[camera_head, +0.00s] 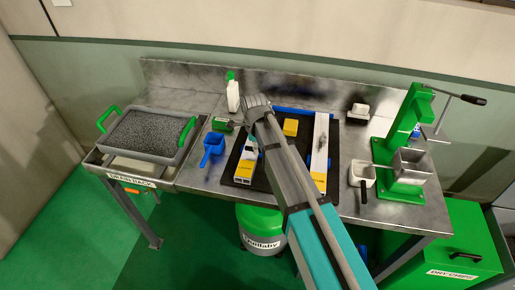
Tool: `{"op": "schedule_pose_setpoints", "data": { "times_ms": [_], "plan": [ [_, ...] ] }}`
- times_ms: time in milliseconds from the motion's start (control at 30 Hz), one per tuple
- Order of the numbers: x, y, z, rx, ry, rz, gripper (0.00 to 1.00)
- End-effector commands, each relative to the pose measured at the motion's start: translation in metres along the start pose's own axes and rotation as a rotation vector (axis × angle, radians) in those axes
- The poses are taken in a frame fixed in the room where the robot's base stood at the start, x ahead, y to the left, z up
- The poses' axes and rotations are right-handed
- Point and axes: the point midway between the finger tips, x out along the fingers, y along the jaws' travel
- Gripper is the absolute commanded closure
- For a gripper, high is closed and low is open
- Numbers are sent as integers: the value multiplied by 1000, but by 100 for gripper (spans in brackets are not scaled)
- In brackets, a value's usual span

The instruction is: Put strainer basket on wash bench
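A wide grey basket (135,157) with two green handles, apparently the strainer basket, sits on the drain rack (122,180) at the far left. Its top is speckled dark grey; I cannot tell whether that is mesh or chips. The steel bench (216,189) to its right, apparently the wash bench, has a backsplash and holds several items. My gripper (257,103) is over the middle of this bench, toward its back, well right of the basket and apart from it. Its fingertips are small and partly hidden by the arm, so their opening does not show.
On the bench are a white bottle (233,96), a blue scoop (212,146), a black mat (262,179) with profile pieces, a white scoop (362,174) and a green press (401,150). A green bin (458,235) stands right.

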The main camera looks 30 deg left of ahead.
Motion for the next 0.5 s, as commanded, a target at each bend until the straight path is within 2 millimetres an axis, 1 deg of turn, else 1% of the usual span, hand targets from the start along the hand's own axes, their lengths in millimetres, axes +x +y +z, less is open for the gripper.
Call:
{"op": "schedule_pose_setpoints", "data": {
  "times_ms": [33, 100, 133, 500],
  "plan": [
    [0, 0, 0, 0, 0, 0, 62],
    [0, 0, 0, 0, 0, 0, 49],
    [0, 0, 0, 0, 0, 0, 44],
    [0, 0, 0, -1, 0, 0, 44]
  ]
}}
